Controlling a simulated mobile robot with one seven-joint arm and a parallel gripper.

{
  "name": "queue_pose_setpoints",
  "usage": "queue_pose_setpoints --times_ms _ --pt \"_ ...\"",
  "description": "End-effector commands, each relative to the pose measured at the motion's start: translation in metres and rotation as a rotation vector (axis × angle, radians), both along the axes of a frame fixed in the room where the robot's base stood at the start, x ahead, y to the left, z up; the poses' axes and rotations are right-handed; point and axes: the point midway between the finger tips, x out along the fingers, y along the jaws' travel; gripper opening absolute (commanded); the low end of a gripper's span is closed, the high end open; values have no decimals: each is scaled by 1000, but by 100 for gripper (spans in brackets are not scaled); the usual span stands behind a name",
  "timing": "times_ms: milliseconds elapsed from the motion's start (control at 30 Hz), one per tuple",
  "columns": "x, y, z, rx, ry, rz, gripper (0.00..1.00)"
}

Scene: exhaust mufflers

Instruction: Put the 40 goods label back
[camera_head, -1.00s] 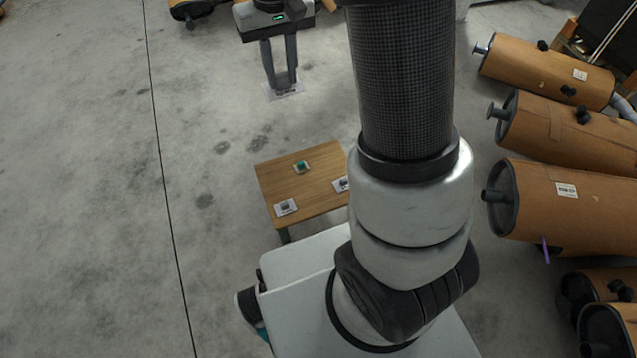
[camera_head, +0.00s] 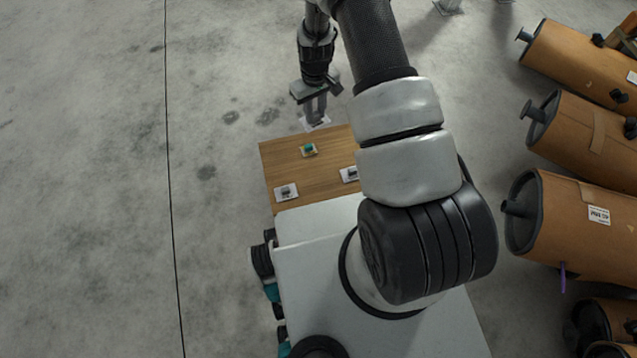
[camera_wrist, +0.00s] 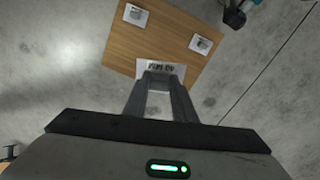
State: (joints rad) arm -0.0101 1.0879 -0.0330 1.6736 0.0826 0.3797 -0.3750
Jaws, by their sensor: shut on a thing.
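My gripper (camera_head: 315,116) is shut on a white label card (camera_head: 307,127), just beyond the far edge of the small wooden table (camera_head: 275,158) in the head view. In the wrist view my fingertips (camera_wrist: 162,76) grip the card's near edge, and the card (camera_wrist: 147,68) overlaps the table (camera_wrist: 165,33). Its dark print is upside down and too small to read surely.
Several brown cylindrical mufflers (camera_head: 570,210) lie along the right side, one with a purple strip (camera_head: 562,277) hanging from it. The grey concrete floor (camera_head: 90,200) to the left is clear. The table's middle is bare between the cards.

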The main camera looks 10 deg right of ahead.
Motion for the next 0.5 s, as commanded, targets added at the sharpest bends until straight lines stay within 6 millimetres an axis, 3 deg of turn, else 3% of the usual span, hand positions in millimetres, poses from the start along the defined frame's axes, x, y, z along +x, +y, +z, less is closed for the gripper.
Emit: queue_pose_setpoints --times_ms 33,200,300,500 --pt "-11 0 -41 1 12 18 3" --pt "-38 3 -129 -1 8 67 3" --pt "-53 5 -162 -1 5 86 3" --pt "-68 7 -198 -1 3 99 3"
